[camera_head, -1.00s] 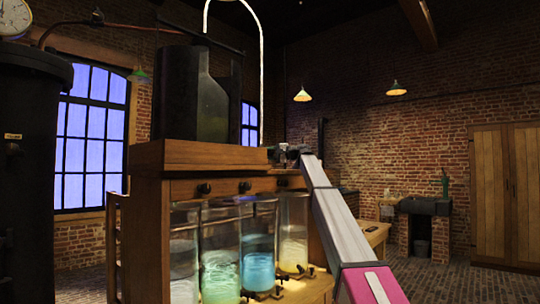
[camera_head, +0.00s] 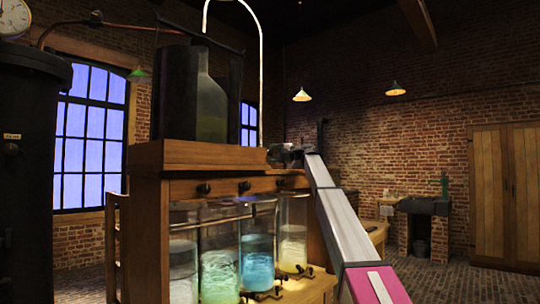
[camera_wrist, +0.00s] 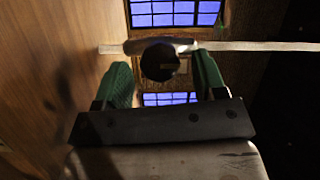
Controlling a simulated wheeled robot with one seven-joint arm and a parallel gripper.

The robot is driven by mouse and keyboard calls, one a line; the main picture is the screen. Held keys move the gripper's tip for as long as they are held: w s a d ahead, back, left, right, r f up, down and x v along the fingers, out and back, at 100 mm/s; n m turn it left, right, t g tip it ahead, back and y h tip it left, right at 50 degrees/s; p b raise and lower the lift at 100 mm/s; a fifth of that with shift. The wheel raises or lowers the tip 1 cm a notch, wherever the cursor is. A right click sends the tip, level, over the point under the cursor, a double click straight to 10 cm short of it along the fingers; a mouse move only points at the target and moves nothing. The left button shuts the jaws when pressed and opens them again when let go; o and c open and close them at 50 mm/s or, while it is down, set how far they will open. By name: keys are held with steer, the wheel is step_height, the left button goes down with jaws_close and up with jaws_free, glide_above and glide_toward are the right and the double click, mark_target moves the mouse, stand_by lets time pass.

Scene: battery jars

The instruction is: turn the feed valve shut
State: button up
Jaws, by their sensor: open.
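In the wrist view, a dark round knob (camera_wrist: 160,62) with a bar-like top sits between my two green fingers; it appears to be the feed valve. My gripper (camera_wrist: 164,80) is open around it, one finger on each side. Gaps seem to show beside the knob, but contact is hard to judge. In the head view, my gripper (camera_head: 284,155) is at the top right edge of the wooden cabinet (camera_head: 215,153). It is small and dark there, and the valve cannot be made out.
Glass jars (camera_head: 257,240) with glowing liquid stand in the cabinet below black knobs (camera_head: 204,188). A large dark bottle (camera_head: 195,100) stands on top. A pale pipe (camera_wrist: 250,46) runs across behind the knob in the wrist view. A dark tank (camera_head: 35,170) stands left.

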steer(key=v, duration=0.8)
steer(key=shift+d, duration=0.25)
steer(key=shift+s, duration=0.1)
